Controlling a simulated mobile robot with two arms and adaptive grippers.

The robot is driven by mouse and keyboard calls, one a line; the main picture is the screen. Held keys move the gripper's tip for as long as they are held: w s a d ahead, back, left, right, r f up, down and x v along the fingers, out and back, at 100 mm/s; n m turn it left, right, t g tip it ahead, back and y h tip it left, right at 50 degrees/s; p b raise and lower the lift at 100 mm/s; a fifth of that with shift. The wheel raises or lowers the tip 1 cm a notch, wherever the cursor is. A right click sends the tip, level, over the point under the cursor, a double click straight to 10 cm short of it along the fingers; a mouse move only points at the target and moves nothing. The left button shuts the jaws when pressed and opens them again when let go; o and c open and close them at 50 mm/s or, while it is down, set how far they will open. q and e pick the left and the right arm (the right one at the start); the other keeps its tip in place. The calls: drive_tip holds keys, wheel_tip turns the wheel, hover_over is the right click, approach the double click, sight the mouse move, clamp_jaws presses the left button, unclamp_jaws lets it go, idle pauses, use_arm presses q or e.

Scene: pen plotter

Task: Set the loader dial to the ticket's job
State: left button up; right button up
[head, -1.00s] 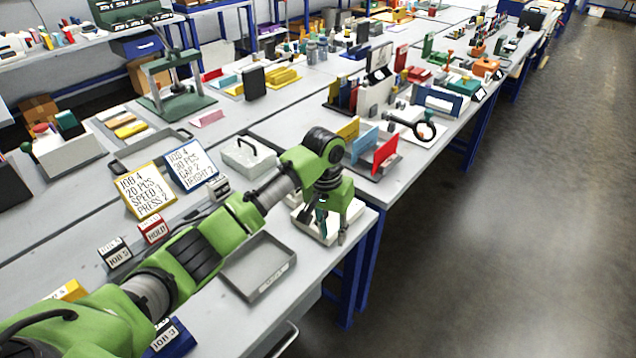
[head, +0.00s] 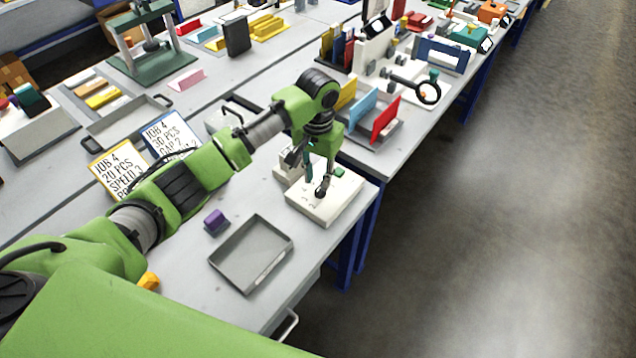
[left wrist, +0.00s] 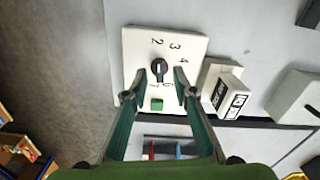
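The loader dial box (head: 338,200) is white and sits near the table's front edge. In the left wrist view the box (left wrist: 140,38) shows printed numbers, a black knob (left wrist: 158,70) and a green button (left wrist: 157,104). My left gripper (head: 312,186) is over the box. Its open fingers (left wrist: 155,95) show on either side of the knob's line, with the knob just past the tips. I cannot tell which number the knob points at. A yellow-edged ticket (head: 116,172) reads JOB 4, 20 PCS, SPEED 3. A blue-edged ticket (head: 168,134) reads JOB 4, 30 PCS. My right gripper is not in view.
A white block with black labels (left wrist: 228,92) stands beside the dial box. An empty grey tray (head: 238,282) and a purple block (head: 215,219) lie nearer me. A rack with blue and red panels (head: 384,120) stands beyond the dial. Open floor lies to the right.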

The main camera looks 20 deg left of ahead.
sight(318, 190)
use_arm(q)
wheel_tip(318, 190, down, 3)
drive_tip(key=shift+s+r, duration=0.1)
drive_tip(key=shift+r, duration=0.1)
drive_tip(key=shift+d+f, duration=0.1)
drive_tip(key=shift+f, duration=0.5)
clamp_jaws()
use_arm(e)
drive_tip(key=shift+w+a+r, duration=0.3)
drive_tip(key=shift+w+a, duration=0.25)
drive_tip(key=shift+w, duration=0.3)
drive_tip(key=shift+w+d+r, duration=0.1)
